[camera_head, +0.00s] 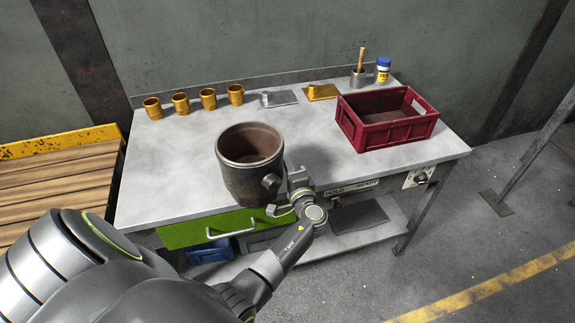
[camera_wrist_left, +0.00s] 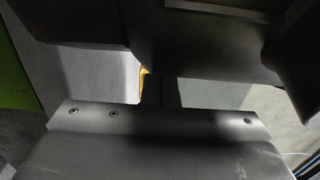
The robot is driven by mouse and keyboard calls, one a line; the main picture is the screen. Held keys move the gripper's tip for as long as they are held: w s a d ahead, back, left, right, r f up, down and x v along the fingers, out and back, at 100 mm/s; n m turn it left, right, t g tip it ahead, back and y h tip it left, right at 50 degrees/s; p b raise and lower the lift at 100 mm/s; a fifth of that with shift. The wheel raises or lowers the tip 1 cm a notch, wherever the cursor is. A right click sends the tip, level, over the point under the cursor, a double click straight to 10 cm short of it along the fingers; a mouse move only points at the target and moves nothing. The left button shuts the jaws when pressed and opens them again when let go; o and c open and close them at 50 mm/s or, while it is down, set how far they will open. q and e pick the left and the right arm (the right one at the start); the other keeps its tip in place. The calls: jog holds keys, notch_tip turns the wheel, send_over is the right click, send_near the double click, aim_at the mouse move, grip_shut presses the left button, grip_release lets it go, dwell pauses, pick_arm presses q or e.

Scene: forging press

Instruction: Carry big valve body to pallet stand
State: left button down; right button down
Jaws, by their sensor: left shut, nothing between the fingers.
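The big valve body (camera_head: 249,178) is a dark, open-topped metal cylinder with a brown inside and a round side boss. It shows upright at the front edge of the grey table; I cannot tell whether it rests fully on the top. My left gripper (camera_head: 298,180) is shut, close against its right side beside the boss, with nothing seen between the fingers, which are partly hidden. In the left wrist view dark surfaces fill the top and I cannot identify them. A slatted wooden platform with a yellow edge, likely the pallet stand (camera_head: 60,180), is at the left. My right gripper is not in view.
The grey table (camera_head: 165,165) carries several brass cups (camera_head: 181,103), two small plates (camera_head: 321,92), a red crate (camera_head: 390,137), a grey pot (camera_head: 357,77) and a blue-capped bottle (camera_head: 382,70). A green drawer (camera_head: 190,234) is below. The visible platform slats are clear.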

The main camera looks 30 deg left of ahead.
aim_at(278, 174)
pick_arm(q)
jog(key=shift+s, duration=0.1)
jog(key=shift+s+a, duration=0.25)
jog(key=shift+s, duration=0.35)
jog(key=shift+s+a, duration=0.2)
jog(key=shift+s, duration=0.4)
jog(key=shift+s+a, duration=0.2)
jog(key=shift+s, duration=0.35)
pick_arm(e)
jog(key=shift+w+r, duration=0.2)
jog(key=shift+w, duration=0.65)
